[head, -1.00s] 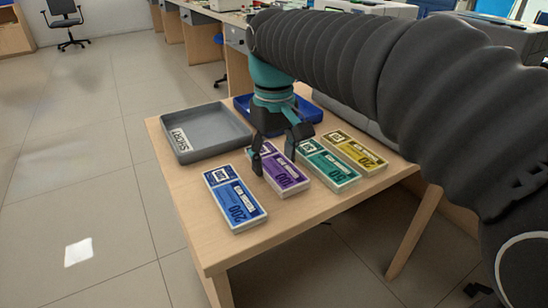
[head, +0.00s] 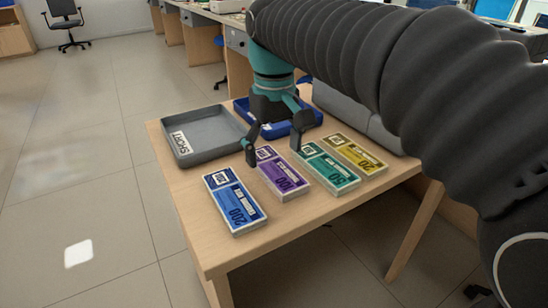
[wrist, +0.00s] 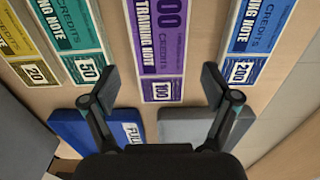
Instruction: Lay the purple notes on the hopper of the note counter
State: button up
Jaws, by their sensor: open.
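The purple notes (head: 283,175), a bundle marked 100, lie flat on the table between the blue and teal bundles. They also show in the wrist view (wrist: 158,60), running up from between the fingertips. My gripper (head: 274,146) is open and empty, above the near-tray end of the purple notes, with its fingers spread to either side. In the wrist view my gripper's fingers (wrist: 160,88) stand apart, with the purple notes between them in the picture. A grey machine body (head: 350,108) stands behind the table's right side, partly hidden by my arm; I cannot tell whether it is the note counter.
Blue notes (head: 235,203), teal notes (head: 327,168) and yellow notes (head: 354,153) lie beside the purple ones. A grey tray marked SHORT (head: 222,130) and a blue tray (head: 313,108) stand behind them. The table's front strip is bare.

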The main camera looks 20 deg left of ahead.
aim_at(275, 166)
notch_tip(275, 166, up, 10)
jog(key=p, duration=0.1)
jog(key=shift+f+p, duration=0.25)
jog(key=shift+p, duration=0.05)
jog(key=shift+d, duration=0.1)
jog(key=s+d+f+m+t, duration=0.1)
jog(key=s+d+f+m, duration=0.1)
jog(key=d, duration=0.6)
jog(key=s+d+f+m+t, duration=0.1)
jog(key=s+d+f+m, duration=0.1)
jog(key=d+f, duration=0.3)
jog(key=s+d+f+m+t, duration=0.2)
jog(key=d+f+m, duration=0.1)
jog(key=d, duration=1)
jog(key=shift+s+d+f+m+y, duration=0.25)
jog(key=shift+s+f+m+y, duration=0.05)
jog(key=shift+f+y, duration=0.1)
jog(key=s+d+f, duration=0.1)
jog(key=f, duration=0.1)
jog(key=s+d+f+m+t, duration=0.1)
jog(key=s+d+f, duration=0.1)
jog(key=f, duration=0.1)
jog(key=s+d+f+m, duration=0.1)
jog(key=s+d+f, duration=0.1)
jog(key=shift+s+d+f+t+h, duration=0.1)
jog(key=shift+d+f+t+h, duration=0.05)
jog(key=shift+f+t+h, duration=0.2)
